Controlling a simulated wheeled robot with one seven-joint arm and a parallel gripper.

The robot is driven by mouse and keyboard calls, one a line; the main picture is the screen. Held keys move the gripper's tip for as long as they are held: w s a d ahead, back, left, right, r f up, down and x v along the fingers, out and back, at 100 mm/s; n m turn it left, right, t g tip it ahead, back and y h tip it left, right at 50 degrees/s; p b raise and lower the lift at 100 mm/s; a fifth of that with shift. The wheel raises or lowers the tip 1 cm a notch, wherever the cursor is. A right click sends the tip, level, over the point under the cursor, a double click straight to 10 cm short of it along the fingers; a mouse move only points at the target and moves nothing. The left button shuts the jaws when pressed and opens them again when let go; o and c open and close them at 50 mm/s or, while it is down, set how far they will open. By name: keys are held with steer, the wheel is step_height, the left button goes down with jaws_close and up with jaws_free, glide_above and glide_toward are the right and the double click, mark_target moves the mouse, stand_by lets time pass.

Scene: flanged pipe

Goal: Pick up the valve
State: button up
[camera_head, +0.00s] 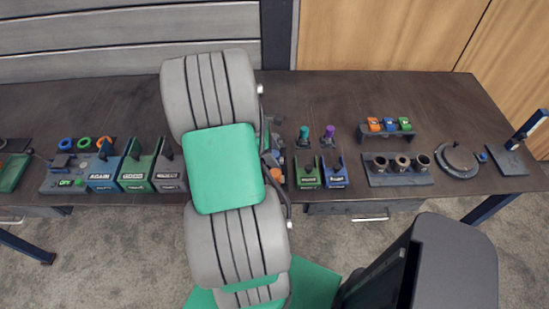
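I cannot pick out the valve for certain. Small upright pieces, one teal (304,133) and one purple (329,133), stand on the dark bench right of my arm. Orange and grey parts (272,165) show at the right edge of my arm, mostly hidden behind it, and I cannot tell what they are. My grey and green arm reaches over the bench in the middle of the view. My gripper is not visible; the arm covers that area.
The long dark bench (450,95) carries blue, green and grey boxes (136,173) at left. At right are a rack of coloured blocks (388,126), a holder with three cylinders (398,170) and a round dark disc (459,158). The bench's back right is clear.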

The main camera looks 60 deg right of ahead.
jaws_close()
stand_by(0.4)
